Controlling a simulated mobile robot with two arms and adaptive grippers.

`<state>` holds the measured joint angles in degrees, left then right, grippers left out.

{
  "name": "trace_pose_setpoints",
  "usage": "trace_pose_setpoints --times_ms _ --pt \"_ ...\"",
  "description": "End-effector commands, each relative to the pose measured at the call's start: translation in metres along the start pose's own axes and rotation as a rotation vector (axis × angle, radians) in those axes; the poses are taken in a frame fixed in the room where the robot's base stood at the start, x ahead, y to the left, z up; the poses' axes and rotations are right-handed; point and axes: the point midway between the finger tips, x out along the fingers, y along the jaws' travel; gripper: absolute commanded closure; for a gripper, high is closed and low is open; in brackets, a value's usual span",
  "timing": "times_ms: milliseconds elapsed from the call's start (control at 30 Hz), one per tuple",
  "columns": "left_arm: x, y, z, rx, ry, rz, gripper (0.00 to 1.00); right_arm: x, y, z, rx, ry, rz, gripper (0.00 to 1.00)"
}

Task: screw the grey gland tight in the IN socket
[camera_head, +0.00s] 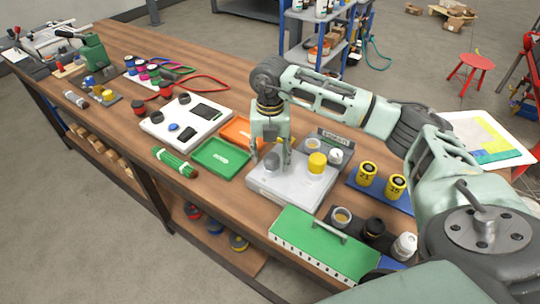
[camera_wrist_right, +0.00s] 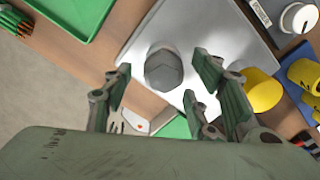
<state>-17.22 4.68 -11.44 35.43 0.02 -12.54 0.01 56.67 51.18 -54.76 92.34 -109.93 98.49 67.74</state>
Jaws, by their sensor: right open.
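The grey gland (camera_wrist_right: 164,71) stands on the silver block (camera_wrist_right: 196,22). In the head view the gland (camera_head: 272,163) shows at the block's left side, partly behind a finger. My right gripper (camera_head: 272,157) is above the block with its fingers pointing down. In the wrist view the fingers of my right gripper (camera_wrist_right: 160,82) are open, on either side of the gland, with gaps showing. How deep the gland sits cannot be told, and no IN marking is readable. A yellow cap (camera_head: 317,163) stands at the block's right. My left gripper is out of view.
A green tray (camera_head: 221,157) and an orange tray (camera_head: 240,131) lie left of the block. Yellow cylinders (camera_head: 367,174) stand on a blue mat at the right. A green box with a handle (camera_head: 318,246) is in front. A dark sign plate (camera_head: 337,138) is behind.

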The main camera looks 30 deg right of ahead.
Motion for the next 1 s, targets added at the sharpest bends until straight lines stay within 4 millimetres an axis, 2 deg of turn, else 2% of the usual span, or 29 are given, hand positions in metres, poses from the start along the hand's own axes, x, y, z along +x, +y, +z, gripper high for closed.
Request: trace_pose_setpoints --times_ms 167,400,533,700,1000 --pt "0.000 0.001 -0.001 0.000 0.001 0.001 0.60 -0.029 0.001 0.001 -0.001 -0.004 0.004 0.47" --pt "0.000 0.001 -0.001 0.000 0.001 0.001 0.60 -0.081 0.001 0.000 -0.001 -0.003 0.004 0.47" --pt "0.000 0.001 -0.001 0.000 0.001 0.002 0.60 -0.101 0.001 0.000 -0.001 -0.002 0.002 0.47" --pt "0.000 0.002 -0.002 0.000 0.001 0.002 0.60 -0.115 0.000 -0.001 -0.001 0.000 0.000 0.47" --pt "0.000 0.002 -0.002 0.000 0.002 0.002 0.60 -0.116 0.000 -0.001 -0.001 0.001 0.000 0.47"
